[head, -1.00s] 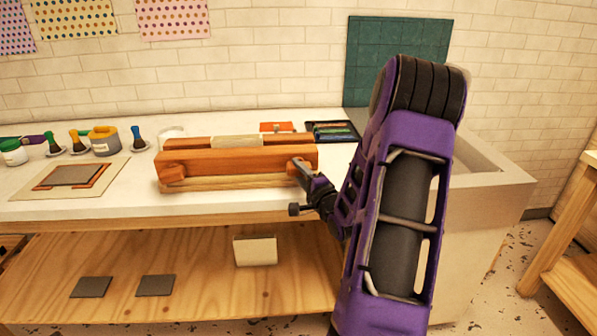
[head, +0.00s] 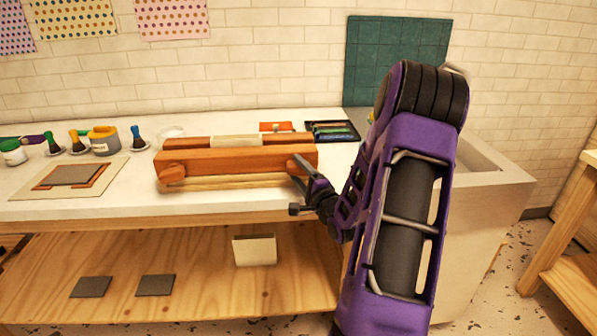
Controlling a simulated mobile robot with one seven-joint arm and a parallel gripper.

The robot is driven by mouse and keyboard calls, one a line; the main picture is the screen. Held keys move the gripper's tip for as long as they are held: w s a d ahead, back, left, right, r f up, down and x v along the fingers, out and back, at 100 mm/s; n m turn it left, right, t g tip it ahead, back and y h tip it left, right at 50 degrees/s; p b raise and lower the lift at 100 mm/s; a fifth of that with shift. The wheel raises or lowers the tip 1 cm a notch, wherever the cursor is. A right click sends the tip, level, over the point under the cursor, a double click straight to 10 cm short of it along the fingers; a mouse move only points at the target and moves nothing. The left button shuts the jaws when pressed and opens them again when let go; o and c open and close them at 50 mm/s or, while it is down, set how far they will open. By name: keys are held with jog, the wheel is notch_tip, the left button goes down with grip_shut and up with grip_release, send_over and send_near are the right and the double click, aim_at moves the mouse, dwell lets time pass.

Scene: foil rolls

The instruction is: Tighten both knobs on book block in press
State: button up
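The wooden press (head: 235,162) lies along the front of the white counter. The pale book block (head: 237,141) shows between its two beams. The left knob (head: 172,173) sits on the press's front face at its left end. My gripper (head: 299,168) is at the right end of the press's front face, where it hides the right knob. I cannot tell whether its fingers are closed on that knob or how far apart they are.
Brushes and jars stand at the counter's left, near a board with a grey sheet (head: 75,175). A dark tray (head: 332,131) is behind the press at right. A lower shelf (head: 200,275) holds grey squares and a cream block (head: 254,250).

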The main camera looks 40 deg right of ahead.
jog(key=s+a, duration=0.3)
jog(key=s, duration=1.4)
jog(key=shift+f, duration=0.4)
jog(key=shift+w, duration=0.1)
